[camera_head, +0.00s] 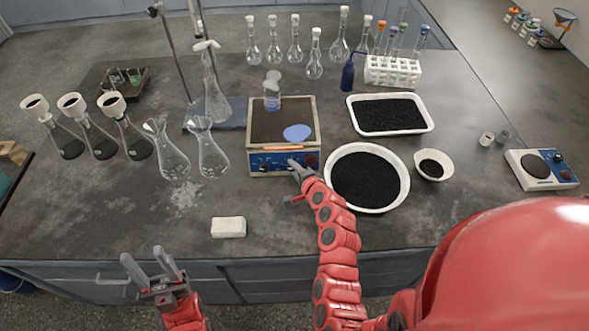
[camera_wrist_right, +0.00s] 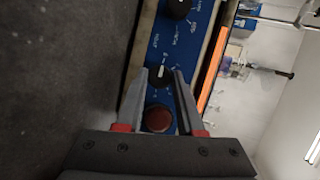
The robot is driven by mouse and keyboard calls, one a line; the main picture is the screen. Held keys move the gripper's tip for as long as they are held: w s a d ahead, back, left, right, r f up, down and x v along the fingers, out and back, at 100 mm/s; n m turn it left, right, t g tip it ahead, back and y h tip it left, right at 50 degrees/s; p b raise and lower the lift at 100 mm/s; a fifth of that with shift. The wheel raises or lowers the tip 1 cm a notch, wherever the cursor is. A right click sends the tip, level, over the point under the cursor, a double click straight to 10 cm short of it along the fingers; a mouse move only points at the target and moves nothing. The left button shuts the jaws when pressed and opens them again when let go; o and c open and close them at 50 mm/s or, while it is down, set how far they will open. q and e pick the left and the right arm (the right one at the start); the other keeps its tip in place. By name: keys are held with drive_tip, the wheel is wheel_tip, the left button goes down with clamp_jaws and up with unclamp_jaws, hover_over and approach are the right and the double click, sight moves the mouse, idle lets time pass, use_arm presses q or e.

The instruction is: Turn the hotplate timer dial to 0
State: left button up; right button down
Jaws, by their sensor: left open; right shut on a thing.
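The hotplate (camera_head: 259,122) stands in the middle of the bench, with its blue control panel (camera_head: 262,162) facing me. My right gripper (camera_head: 294,164) is at the front of this panel. My left gripper (camera_head: 150,258) is open and empty at the bench's front edge.
A white bowl of black grains (camera_head: 329,183) stands close to the right. Glass flasks (camera_head: 212,160) stand left. A white block (camera_head: 228,227) lies in front.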

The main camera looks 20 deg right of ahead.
drive_tip(key=c, duration=0.5)
unclamp_jaws()
drive_tip(key=shift+a, duration=0.1)
drive_tip(key=shift+s, duration=0.15)
drive_tip(key=v, duration=1.7)
drive_tip(key=shift+r, duration=0.1)
